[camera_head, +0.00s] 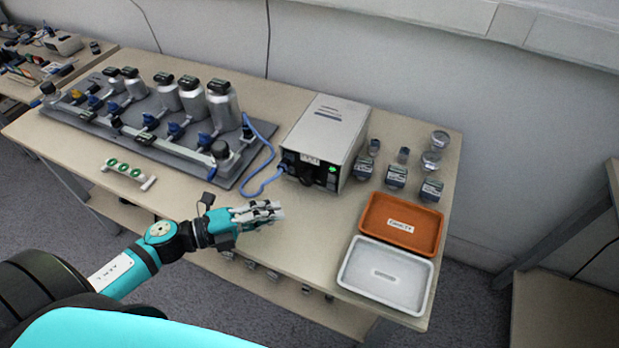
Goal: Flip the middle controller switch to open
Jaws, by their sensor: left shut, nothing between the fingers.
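The controller, a grey-white box (325,130), stands on the table right of centre, with a dark front panel (305,170) and a small green light. A blue cable joins its left side. Its switches are too small to tell apart, so I cannot tell how the middle one is set. My left gripper (276,210) is shut and empty. It appears over the front part of the table, in front of the controller and apart from it, fingers pointing right. My right gripper is not in view.
A grey rig (75,115) with metal cylinders and blue valves fills the table's left. A small white stand (148,184) bears three green round parts. An orange tray (432,215) and a white tray (421,303) lie at right, with small instruments (396,177) behind. The table's front middle is mostly clear.

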